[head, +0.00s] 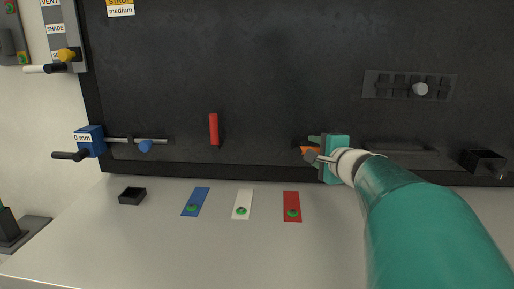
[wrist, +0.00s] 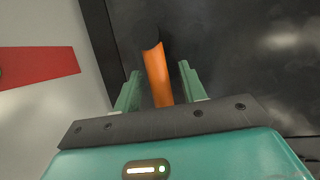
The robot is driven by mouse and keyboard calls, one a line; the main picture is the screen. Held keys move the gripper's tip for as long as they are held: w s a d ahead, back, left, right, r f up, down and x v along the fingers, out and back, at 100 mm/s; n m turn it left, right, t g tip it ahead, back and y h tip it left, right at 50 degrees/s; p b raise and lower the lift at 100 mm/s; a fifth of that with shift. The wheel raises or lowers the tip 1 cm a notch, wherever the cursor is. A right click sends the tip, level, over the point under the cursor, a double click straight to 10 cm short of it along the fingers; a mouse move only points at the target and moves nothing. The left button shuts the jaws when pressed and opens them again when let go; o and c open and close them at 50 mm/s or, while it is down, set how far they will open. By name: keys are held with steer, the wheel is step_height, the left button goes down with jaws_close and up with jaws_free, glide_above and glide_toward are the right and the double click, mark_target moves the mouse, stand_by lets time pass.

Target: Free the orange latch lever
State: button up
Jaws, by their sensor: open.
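The orange latch lever (wrist: 157,75) lies between the two green fingers of my gripper (wrist: 158,88) in the wrist view. There is a visible gap on each side of it, wider on the right. In the head view the orange lever (head: 311,150) shows as a small piece at the dark panel, partly covered by my gripper (head: 316,149). My gripper is open around the lever. The lever's lower end is hidden behind the gripper body in the wrist view.
The dark panel (head: 260,75) carries a red handle (head: 214,129), a slotted plate with a pale knob (head: 420,89) and a blue knob on a rod (head: 146,146). Blue (head: 195,202), white (head: 243,204) and red (head: 291,206) pads and a black box (head: 132,195) lie on the pale table.

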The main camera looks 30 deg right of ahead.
steer(key=shift+a, duration=0.1)
jaws_close()
